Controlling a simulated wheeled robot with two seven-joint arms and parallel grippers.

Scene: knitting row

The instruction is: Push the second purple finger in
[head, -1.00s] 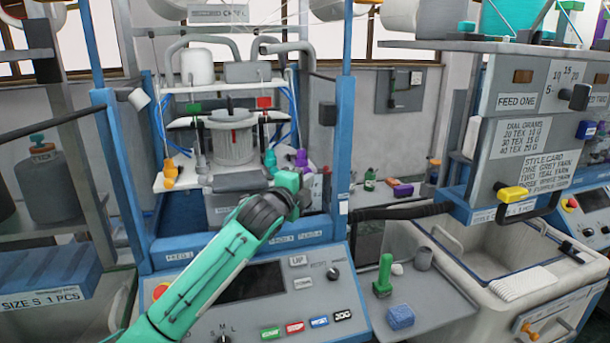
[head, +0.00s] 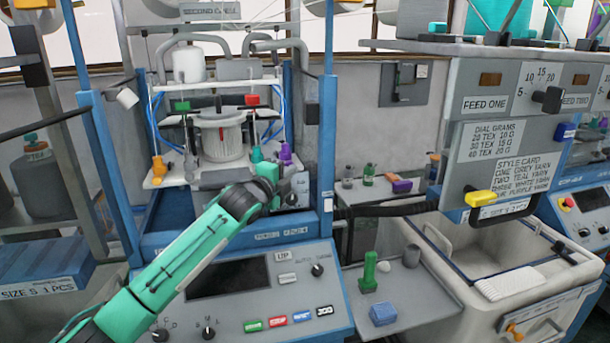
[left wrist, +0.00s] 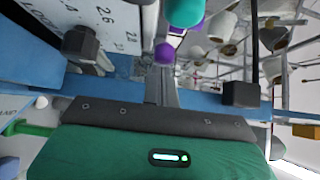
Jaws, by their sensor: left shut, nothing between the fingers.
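In the left wrist view a purple finger tip (left wrist: 164,52) lies just beyond the fingertips of my left gripper (left wrist: 161,80). More purple (left wrist: 192,27) shows beside a rounded teal part (left wrist: 185,10) at the top. In the head view a purple finger (head: 285,153) stands upright at the right of the knitting machine's front, with a teal one (head: 257,154) to its left. My left gripper (head: 277,181) is shut and empty, just below them. Its own wrist hides its fingertips there. I cannot tell whether it touches the purple tip. My right gripper is out of view.
The knitting head (head: 222,138) and a white plate with an orange finger (head: 158,170) stand left of the gripper. A blue frame post (head: 327,140) rises close on the right. The control panel (head: 237,282) lies below. A side shelf holds a green peg (head: 369,272) and blue block (head: 383,314).

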